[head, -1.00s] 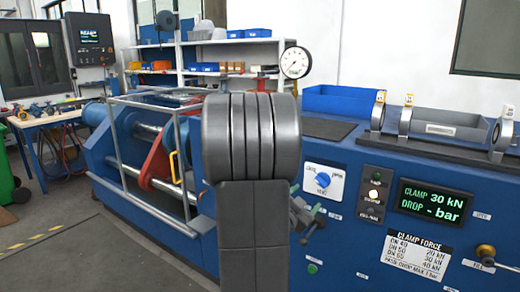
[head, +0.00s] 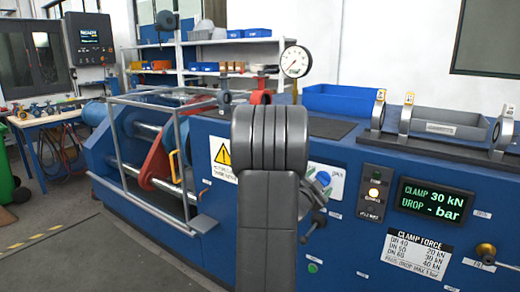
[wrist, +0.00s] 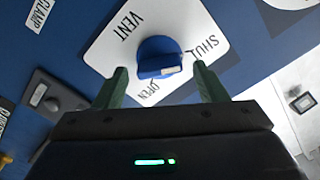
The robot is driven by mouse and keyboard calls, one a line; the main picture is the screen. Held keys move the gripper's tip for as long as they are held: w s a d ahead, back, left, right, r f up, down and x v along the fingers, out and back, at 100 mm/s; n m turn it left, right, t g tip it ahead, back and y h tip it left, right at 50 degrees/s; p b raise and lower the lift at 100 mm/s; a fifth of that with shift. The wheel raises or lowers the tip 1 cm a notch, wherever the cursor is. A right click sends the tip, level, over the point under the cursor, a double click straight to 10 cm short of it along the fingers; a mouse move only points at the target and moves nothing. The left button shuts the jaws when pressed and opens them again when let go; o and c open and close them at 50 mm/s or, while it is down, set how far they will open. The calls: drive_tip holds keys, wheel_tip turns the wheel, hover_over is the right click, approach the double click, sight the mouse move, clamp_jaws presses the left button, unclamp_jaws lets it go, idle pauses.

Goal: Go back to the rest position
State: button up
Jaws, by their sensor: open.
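My gripper (wrist: 158,72) is open and empty in the wrist view, with one green finger on each side of the blue vent knob (wrist: 158,52). Gaps show between the knob and the fingers; how far beyond the tips it lies is unclear. The knob sits on a white plate marked VENT, SHUT and OPEN, its pale mark towards the lower right. In the head view my arm rises in front of the blue machine. It partly hides the knob (head: 323,178) and its plate, and my gripper (head: 318,208) shows just right of the arm.
A pressure gauge (head: 295,61) stands behind the arm. To the right are a lamp panel (head: 373,193), a display (head: 434,200) reading CLAMP 30 kN, and a brass knob (head: 486,251). A caged frame (head: 150,165) is left. Open floor lies front left.

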drive_tip(key=s+a+m+b, duration=0.2)
drive_tip(key=s+a+m, duration=0.3)
drive_tip(key=s, duration=0.6)
drive_tip(key=a, duration=0.2)
drive_tip(key=shift+s+a, duration=0.25)
drive_tip(key=shift+a, duration=0.05)
